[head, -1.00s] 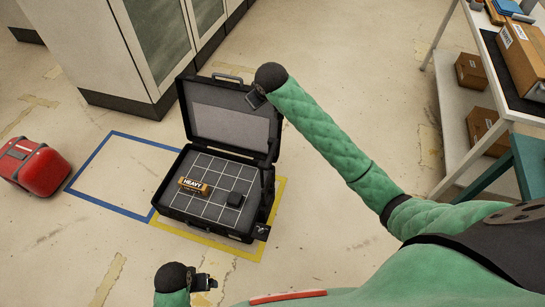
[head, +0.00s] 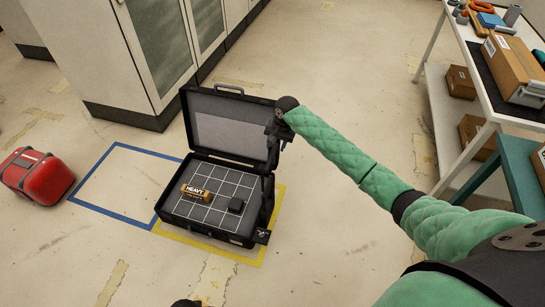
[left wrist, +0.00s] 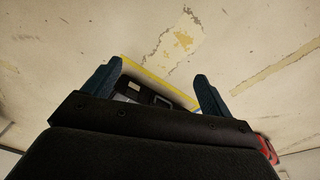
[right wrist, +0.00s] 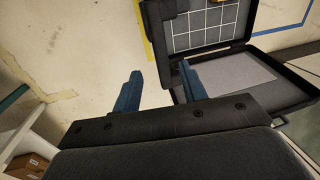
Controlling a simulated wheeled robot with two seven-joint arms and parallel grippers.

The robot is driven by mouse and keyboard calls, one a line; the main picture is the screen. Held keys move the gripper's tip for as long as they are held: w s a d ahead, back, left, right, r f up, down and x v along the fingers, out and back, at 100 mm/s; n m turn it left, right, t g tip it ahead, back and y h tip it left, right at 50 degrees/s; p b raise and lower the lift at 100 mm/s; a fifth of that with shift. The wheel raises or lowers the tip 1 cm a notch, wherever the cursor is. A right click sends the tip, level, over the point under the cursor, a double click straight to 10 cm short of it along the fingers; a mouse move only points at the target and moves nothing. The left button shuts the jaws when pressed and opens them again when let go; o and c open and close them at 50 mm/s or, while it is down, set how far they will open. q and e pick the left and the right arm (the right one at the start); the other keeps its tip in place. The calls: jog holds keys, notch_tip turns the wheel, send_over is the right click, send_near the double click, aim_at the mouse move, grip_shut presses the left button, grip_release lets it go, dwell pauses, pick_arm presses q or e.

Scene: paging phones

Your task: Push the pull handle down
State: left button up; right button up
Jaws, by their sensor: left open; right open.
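A black case (head: 196,235) stands open on the floor, its lid (head: 230,132) raised at the back. A carry handle (head: 229,89) sits on the lid's top edge. A dark upright part, possibly the pull handle (head: 268,198), runs along the case's right side. My right gripper (head: 277,131) is by the lid's upper right corner; in the right wrist view its open fingers (right wrist: 160,88) are empty, one overlapping the case edge. Contact cannot be told. My left gripper (left wrist: 158,84) is open and empty in the left wrist view, with part of the case (left wrist: 130,91) showing between its fingers.
Yellow and blue tape (head: 112,212) marks the floor. A red case (head: 37,177) is left, a cabinet (head: 150,60) behind, a shelf table (head: 447,140) right.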

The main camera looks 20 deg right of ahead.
aim_at(272, 156)
pick_arm(q)
jog(key=shift+s+f, duration=0.1)
pick_arm(e)
jog(key=shift+a+m, duration=0.1)
jog(key=shift+m, duration=0.2)
pick_arm(q)
notch_tip(272, 156, down, 6)
jog(key=s+a+p, duration=0.1)
jog(key=shift+s+p, duration=0.25)
jog(key=shift+p, duration=0.1)
pick_arm(e)
jog(key=shift+w+a+f, duration=0.15)
jog(key=shift+a+f, duration=0.05)
jog(key=shift+f, duration=1.05)
jog(key=shift+w+a+f, duration=0.1)
jog(key=shift+a+f, duration=0.05)
jog(key=shift+f, duration=1.1)
jog(key=shift+w+a+f, duration=0.15)
jog(key=shift+a+f, duration=0.05)
jog(key=shift+f, duration=1.05)
pick_arm(q)
jog(key=shift+f, duration=0.1)
pick_arm(e)
grip_shut()
